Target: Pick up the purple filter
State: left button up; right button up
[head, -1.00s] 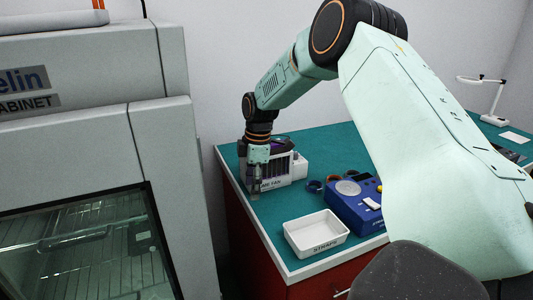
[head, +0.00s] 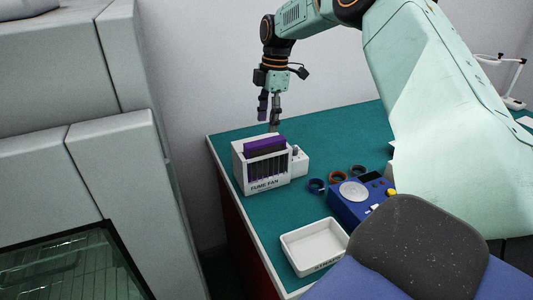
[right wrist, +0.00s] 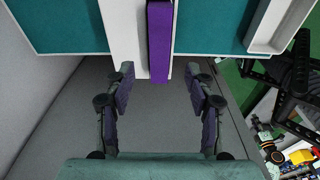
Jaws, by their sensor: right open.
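The purple filter (head: 265,146) stands upright in the slot of the white fume fan (head: 240,172), its top edge showing above the housing. In the right wrist view the purple filter (right wrist: 159,45) is a long bar across the white fan top (right wrist: 123,30). My right gripper (head: 269,120) points down just above the fan in the head view, apart from the filter. Its two fingers (right wrist: 160,78) are spread wide with nothing between them; the filter's near end lies in line with the gap. My left gripper is not in view.
On the green bench (head: 225,150), several small rings (head: 337,177), a blue device (head: 350,205) and a white tray (head: 310,237) sit right of and in front of the fan. A grey cabinet (head: 60,170) stands at the left. A white lamp (head: 510,100) stands far right.

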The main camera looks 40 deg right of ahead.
aim_at(266, 141)
jog(key=shift+a+r, duration=0.1)
jog(key=shift+r, duration=0.2)
jog(key=shift+a, duration=0.1)
jog(key=f, duration=0.7)
jog(key=shift+a+f, duration=0.25)
jog(key=shift+a, duration=0.05)
jog(key=shift+w+d+f, duration=0.15)
jog(key=shift+d+f, duration=0.1)
jog(key=shift+f, duration=0.05)
jog(key=shift+a+r, duration=0.15)
jog(key=shift+r, duration=0.05)
jog(key=c, duration=0.6)
jog(key=shift+f, duration=0.1)
grip_shut()
